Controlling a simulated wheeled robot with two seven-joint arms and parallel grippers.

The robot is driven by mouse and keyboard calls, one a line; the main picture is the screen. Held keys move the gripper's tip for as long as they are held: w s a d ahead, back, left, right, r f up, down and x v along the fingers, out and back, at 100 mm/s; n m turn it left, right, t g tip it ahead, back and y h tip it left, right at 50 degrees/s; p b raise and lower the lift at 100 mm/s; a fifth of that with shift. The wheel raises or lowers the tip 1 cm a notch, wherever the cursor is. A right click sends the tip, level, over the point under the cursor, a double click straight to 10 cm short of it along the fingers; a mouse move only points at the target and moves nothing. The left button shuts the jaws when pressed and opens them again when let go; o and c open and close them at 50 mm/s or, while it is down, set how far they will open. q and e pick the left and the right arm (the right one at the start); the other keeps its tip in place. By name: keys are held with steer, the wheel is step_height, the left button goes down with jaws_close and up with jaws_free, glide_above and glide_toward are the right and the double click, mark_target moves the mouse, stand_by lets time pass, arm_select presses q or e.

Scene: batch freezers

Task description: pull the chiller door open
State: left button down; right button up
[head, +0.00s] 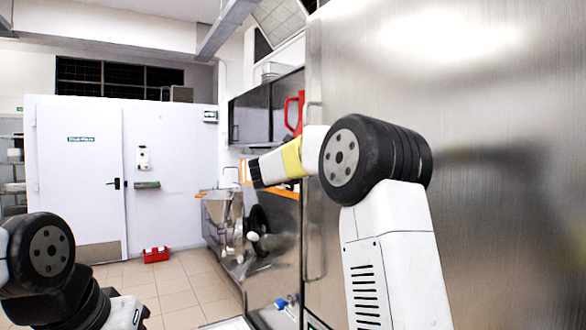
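A large brushed-steel door or panel (480,90) fills the right side of the head view, very close, and looks shut. A long vertical handle (311,262) runs near its left edge; its middle is hidden by my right arm. My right arm is raised in front of the steel and points left. A black ridged end (256,173) shows past its yellow band, and no separate fingers can be made out. My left arm shows only at the lower left corner, with its gripper out of sight.
A shut white door (80,165) with a black lever handle and green sign stands at the back left. A red toolbox (156,254) lies on the tiled floor (185,300). Steel machines (222,225) line the wall beyond the handle. Floor at the centre left is clear.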

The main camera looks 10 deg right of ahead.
jaws_close()
stand_by(1.4)
